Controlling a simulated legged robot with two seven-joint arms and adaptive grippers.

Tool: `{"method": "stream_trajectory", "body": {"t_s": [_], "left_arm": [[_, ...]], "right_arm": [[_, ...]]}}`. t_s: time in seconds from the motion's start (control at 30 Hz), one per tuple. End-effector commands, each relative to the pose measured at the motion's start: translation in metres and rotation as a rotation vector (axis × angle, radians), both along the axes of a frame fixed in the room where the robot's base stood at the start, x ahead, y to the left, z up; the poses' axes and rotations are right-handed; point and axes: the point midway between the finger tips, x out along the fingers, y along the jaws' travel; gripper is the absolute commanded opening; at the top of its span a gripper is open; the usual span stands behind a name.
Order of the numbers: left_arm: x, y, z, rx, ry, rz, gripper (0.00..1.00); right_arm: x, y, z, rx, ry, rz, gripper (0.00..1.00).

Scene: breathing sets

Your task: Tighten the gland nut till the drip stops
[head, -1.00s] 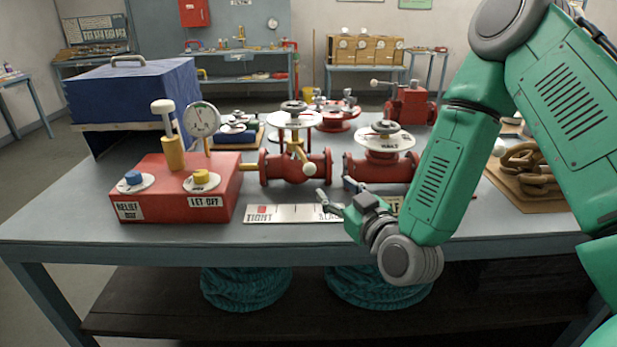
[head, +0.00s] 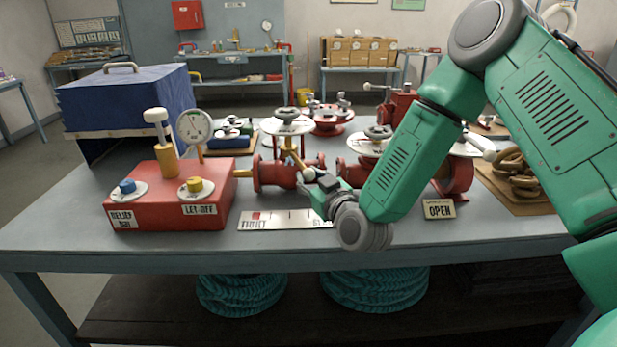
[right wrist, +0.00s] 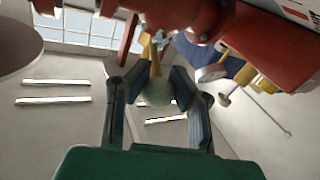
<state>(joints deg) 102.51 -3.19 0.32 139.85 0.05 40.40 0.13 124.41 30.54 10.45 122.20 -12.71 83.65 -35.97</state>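A red valve (head: 270,174) stands on the bench with a white round plate (head: 287,127) and a grey knob on top. A brass-coloured lever (head: 292,156) comes down from under the plate and ends in a pale ball (head: 308,174). The gland nut itself and any drip cannot be made out. My right gripper (head: 316,180) is at the ball. In the right wrist view, the open fingers (right wrist: 160,85) stand on either side of the ball (right wrist: 156,94), and contact cannot be confirmed. My left gripper is not in view.
A red box (head: 170,195) with a gauge (head: 194,126) and knobs stands left of the valve. A printed strip (head: 285,220) lies in front. A second valve's plate (head: 366,146) and an OPEN card (head: 439,209) are to the right, partly behind my arm.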

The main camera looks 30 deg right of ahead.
Motion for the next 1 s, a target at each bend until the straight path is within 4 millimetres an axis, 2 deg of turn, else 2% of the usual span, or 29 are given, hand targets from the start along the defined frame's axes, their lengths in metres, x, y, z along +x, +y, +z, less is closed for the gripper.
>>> {"method": "stream_trajectory", "body": {"t_s": [0.27, 0.6, 0.97, 1.0], "left_arm": [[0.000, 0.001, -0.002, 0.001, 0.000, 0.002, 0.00], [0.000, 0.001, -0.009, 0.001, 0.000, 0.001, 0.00], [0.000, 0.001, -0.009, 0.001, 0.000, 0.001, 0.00], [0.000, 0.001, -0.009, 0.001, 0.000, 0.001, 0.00]], "right_arm": [[0.001, 0.011, 0.004, -0.005, -0.005, -0.009, 0.00], [0.008, 0.029, 0.006, -0.001, -0.009, -0.161, 0.00], [0.009, 0.031, 0.008, -0.001, -0.013, -0.182, 0.00], [0.009, 0.031, 0.008, 0.000, -0.014, -0.180, 0.28]]}}
